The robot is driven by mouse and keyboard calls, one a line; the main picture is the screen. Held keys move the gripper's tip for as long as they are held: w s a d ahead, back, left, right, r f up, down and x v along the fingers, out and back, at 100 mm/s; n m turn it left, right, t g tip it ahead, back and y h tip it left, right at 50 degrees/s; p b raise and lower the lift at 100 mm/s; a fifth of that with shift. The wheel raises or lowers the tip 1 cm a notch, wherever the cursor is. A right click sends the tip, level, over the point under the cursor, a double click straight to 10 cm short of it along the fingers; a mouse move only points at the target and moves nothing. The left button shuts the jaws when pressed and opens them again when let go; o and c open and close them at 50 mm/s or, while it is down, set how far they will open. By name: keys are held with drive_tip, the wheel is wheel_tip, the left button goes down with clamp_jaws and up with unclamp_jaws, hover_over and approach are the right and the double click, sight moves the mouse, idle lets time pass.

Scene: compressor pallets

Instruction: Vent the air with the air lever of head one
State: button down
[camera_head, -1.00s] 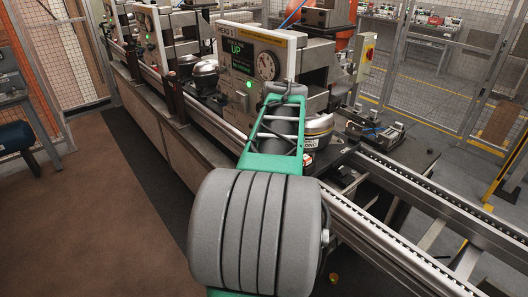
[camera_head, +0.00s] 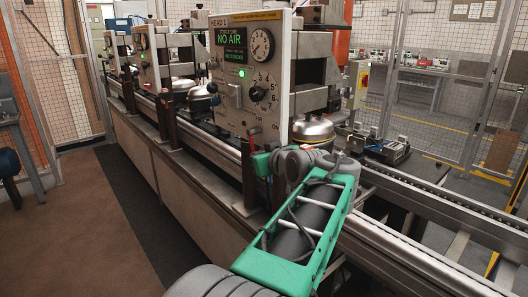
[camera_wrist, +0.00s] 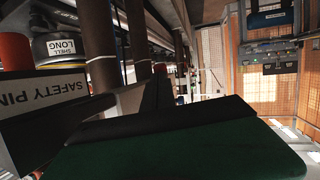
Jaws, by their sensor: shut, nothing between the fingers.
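The head one panel (camera_head: 232,95), labelled HEAD 1, stands in the middle of the head view. Its green display (camera_head: 230,40) reads NO AIR, with a round gauge (camera_head: 260,44) beside it. A lit green lamp and a dark dial sit lower on the panel. A small red part (camera_head: 246,145) shows at the panel's lower edge, but I cannot tell whether it is the air lever. My gripper (camera_head: 262,164) is shut and empty, low in front of the panel, partly hidden by my arm. Its green and black body fills the bottom of the wrist view (camera_wrist: 180,145).
A silver dome (camera_head: 313,128) sits right of the panel. Dark posts (camera_head: 173,120) stand along the conveyor rail (camera_head: 420,240). In the wrist view, a SAFETY PIN label (camera_wrist: 50,97) and red cylinders are close by on the left. The brown floor (camera_head: 80,230) at left is clear.

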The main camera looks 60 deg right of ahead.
drive_tip(key=shift+w+d+f+b, duration=0.2)
drive_tip(key=shift+w+f+b, duration=0.45)
drive_tip(key=shift+b, duration=0.05)
idle(0.4)
drive_tip(key=s+a+b, duration=0.1)
drive_tip(key=s+a, duration=0.6)
drive_tip(key=s, duration=0.4)
drive_tip(key=shift+s+a+f, duration=0.15)
drive_tip(key=shift+s+a, duration=0.1)
drive_tip(key=shift+s, duration=0.15)
